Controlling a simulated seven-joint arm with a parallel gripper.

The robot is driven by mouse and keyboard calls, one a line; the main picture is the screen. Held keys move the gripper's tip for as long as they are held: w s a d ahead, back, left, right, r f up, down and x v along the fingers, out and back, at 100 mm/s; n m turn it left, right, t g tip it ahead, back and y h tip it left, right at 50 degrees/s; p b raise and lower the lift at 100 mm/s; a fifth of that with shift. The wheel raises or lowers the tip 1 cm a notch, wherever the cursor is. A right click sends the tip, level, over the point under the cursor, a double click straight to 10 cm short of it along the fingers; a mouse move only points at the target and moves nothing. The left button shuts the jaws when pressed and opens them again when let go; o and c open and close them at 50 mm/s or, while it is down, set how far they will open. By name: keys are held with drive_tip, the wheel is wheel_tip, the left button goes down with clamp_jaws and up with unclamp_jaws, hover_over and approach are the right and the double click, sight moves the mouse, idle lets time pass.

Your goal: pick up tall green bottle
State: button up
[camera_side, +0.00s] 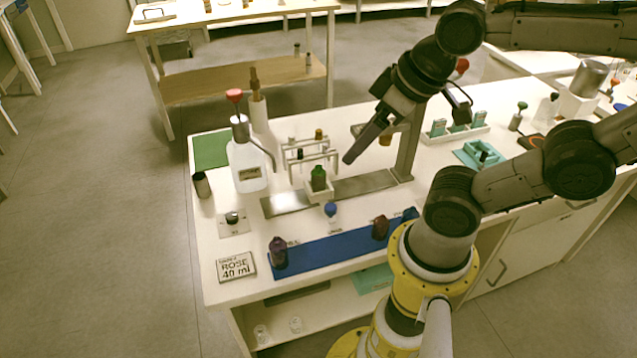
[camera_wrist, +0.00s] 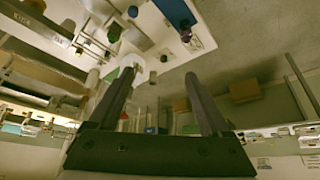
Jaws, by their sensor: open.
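A green bottle (camera_side: 318,179) stands upright in a small white holder (camera_side: 321,193) near the middle of the bench, in front of a white rack. My gripper (camera_side: 348,160) is up and to the right of it in the side view, tilted down to the left, apart from the bottle. In the wrist view my two fingers (camera_wrist: 160,78) are spread with nothing held between them. A small green patch (camera_wrist: 112,75) lies beside the left finger there; I cannot tell whether it is the same bottle.
A white wash bottle (camera_side: 247,170) with a red top stands at the left. A metal post (camera_side: 408,145) rises behind my gripper. A ROSE 40 ml sign (camera_side: 236,266) is at the front left.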

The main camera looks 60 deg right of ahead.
drive_tip(key=n+g+y, duration=0.1)
drive_tip(key=n+g, duration=0.4)
drive_tip(key=n, duration=0.9)
hover_over(319, 174)
drive_tip(key=d, duration=0.2)
wheel_tip(319, 174, down, 13)
drive_tip(key=shift+m, duration=0.3)
drive_tip(key=f, duration=0.4)
drive_tip(key=a+f, duration=0.1)
drive_tip(key=f, duration=0.8)
drive_tip(key=shift+w+a, duration=0.15)
drive_tip(key=shift+w, duration=0.1)
